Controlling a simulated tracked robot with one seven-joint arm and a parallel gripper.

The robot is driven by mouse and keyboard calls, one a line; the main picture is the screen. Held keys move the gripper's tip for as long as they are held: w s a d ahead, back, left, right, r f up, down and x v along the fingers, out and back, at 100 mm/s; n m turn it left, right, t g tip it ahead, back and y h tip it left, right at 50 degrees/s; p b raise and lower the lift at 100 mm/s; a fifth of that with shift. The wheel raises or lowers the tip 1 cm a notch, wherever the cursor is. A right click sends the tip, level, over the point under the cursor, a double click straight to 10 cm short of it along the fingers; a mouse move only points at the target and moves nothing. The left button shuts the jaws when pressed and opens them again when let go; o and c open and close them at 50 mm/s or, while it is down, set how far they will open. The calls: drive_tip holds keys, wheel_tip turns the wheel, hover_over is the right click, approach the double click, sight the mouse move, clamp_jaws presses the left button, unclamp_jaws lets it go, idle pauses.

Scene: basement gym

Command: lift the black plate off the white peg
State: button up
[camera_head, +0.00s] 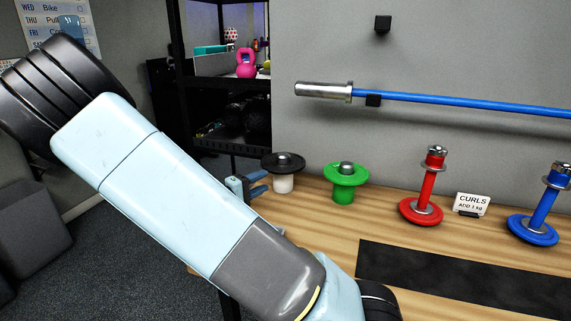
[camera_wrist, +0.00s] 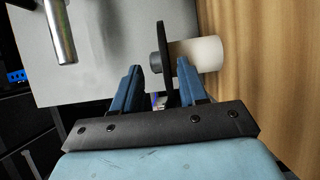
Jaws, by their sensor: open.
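The black plate (camera_head: 293,161) sits flat on top of the white peg (camera_head: 283,184) at the back left of the wooden bench. In the wrist view the black plate (camera_wrist: 163,38) is edge-on, with its dark hub on one side and the white peg (camera_wrist: 205,53) on the other. My gripper (camera_head: 259,182) is open at the plate's left side. In the wrist view my gripper (camera_wrist: 158,66) has one finger on each side of the plate's near rim. I cannot tell whether either finger touches it.
A green plate on a green peg (camera_head: 345,180) stands just right of it. A red stand (camera_head: 429,188), a CURLS card (camera_head: 471,204) and a blue stand (camera_head: 541,205) are farther right. A blue bar (camera_head: 460,103) hangs on the wall. A black shelf (camera_head: 225,108) stands behind.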

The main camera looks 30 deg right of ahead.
sight(289, 169)
drive_tip(key=x, duration=0.7)
drive_tip(key=shift+d, duration=0.1)
drive_tip(key=shift+x, duration=2.7)
drive_tip(key=shift+f, duration=0.2)
drive_tip(key=shift+c, duration=0.2)
clamp_jaws()
drive_tip(key=shift+s, duration=0.1)
